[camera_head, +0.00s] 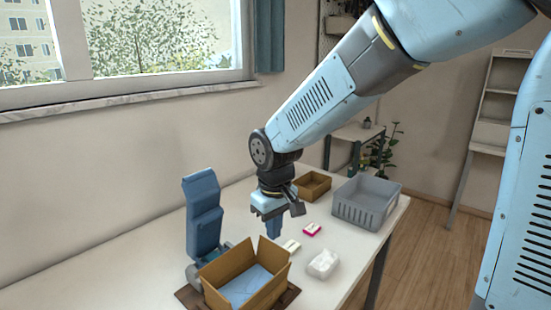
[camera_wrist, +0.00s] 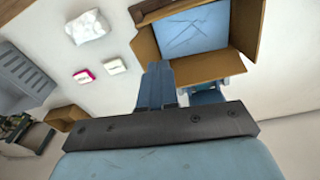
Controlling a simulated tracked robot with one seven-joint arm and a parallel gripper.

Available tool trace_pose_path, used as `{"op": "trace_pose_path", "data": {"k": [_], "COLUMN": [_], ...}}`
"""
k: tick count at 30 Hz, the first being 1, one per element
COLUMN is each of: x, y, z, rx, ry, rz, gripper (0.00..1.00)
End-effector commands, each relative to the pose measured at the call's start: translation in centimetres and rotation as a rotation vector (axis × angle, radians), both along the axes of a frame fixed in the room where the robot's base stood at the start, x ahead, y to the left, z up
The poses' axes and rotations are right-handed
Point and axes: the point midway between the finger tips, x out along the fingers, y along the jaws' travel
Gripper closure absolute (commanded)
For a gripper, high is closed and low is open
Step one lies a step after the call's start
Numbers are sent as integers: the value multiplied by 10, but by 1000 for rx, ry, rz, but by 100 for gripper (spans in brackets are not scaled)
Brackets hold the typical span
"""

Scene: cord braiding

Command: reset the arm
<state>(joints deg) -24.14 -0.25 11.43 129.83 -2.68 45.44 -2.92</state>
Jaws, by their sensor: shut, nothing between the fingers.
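My gripper (camera_head: 274,235) hangs pointing down above the table (camera_head: 115,272), at the end of my raised blue arm. Its blue fingers are shut with nothing between them, and they also show in the wrist view (camera_wrist: 157,68). In the head view the gripper is just beyond an open cardboard box (camera_head: 274,290), which has a flat blue content inside. The fingers appear clear of the box and of the small items around it. No cord shows in either view.
A blue upright device (camera_head: 204,217) stands left of the box, near the wall. A white packet (camera_head: 323,264), a cream item (camera_head: 291,246) and a pink-and-white item (camera_head: 312,230) lie to the right. A grey basket (camera_head: 366,203) and a small brown box (camera_head: 313,186) stand farther back.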

Motion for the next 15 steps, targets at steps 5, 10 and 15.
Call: {"op": "trace_pose_path", "data": {"k": [5,10,15], "x": [-3,-15,-34], "y": [-54,-100,-143], "z": [38,67,91], "rx": [27,52,81], "ry": [-71,-132,-193], "rz": [-126,-241,-357], "gripper": [100,100,100]}}
